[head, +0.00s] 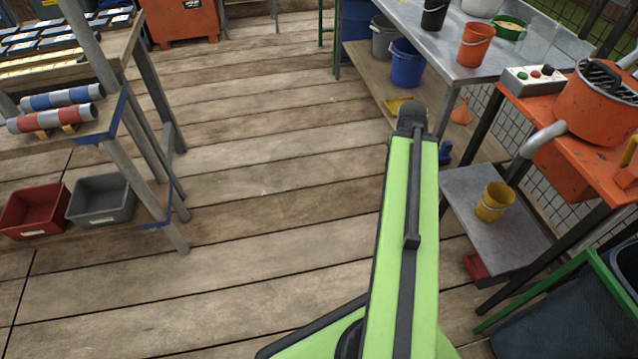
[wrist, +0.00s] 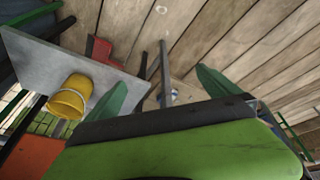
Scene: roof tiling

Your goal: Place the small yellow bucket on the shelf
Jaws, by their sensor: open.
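The small yellow bucket (head: 494,202) stands upright on a grey metal shelf (head: 475,190) low beside the orange machine bench at the right. In the wrist view the bucket (wrist: 70,97) appears tilted because the camera is turned, on the grey shelf (wrist: 48,58). My gripper (wrist: 161,77) shows two green fingers spread wide with nothing between them. The bucket is left of the left finger, apart from it. In the head view my green arm fills the lower middle, and the fingers cannot be made out.
A metal table (head: 455,65) at upper right bears an orange bucket (head: 475,45) and other pails. Its wooden lower shelf (head: 372,82) holds a blue bucket (head: 407,63) and a grey one. A dark bin (head: 560,325) stands at lower right. The plank floor at left centre is clear.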

